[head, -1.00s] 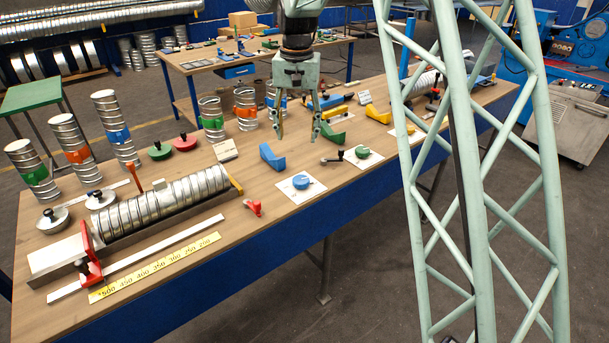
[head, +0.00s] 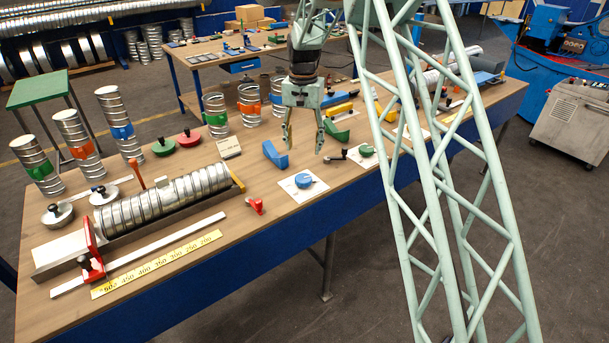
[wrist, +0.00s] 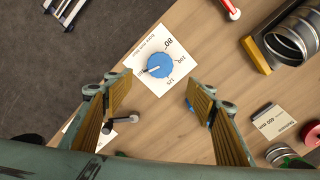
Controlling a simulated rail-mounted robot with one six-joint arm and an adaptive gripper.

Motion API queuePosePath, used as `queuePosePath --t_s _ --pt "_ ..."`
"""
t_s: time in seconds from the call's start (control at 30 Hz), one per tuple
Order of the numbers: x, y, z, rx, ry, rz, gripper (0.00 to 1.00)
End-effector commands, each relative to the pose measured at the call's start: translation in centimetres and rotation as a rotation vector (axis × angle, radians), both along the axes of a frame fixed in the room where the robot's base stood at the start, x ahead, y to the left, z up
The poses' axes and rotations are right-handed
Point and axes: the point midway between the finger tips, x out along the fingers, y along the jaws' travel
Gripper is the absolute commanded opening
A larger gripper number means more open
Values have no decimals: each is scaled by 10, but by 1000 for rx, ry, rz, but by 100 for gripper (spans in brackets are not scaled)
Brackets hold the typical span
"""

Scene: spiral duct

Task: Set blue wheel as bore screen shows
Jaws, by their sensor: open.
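The blue wheel (head: 304,180) is a round knob on a white card (head: 290,190) near the table's front edge. In the wrist view the blue wheel (wrist: 160,65) has a pale pointer mark toward the lower left, and the card (wrist: 142,52) has printed numbers around it, including 80 and 100. My gripper (head: 304,146) is open and empty, above and behind the wheel in the head view. In the wrist view its fingertips (wrist: 158,92) are apart, with the wheel beyond them. A cream sign (wrist: 274,123) with upside-down print, too small to read surely, also stands in the head view (head: 229,148).
A blue block (head: 275,155) stands left of the wheel's card. A black-handled crank (head: 336,155) and a green knob (head: 366,150) lie to the right. A ribbed metal duct (head: 160,202) lies in a cradle at left. A red clip (head: 256,206) lies near the front edge.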

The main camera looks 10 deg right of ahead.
Motion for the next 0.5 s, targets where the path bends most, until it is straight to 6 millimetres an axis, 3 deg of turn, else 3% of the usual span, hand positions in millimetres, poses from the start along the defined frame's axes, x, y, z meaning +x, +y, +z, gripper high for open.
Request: queuePosePath --t_s 0.5 --pt "-1 0 -8 0 1 0 52"
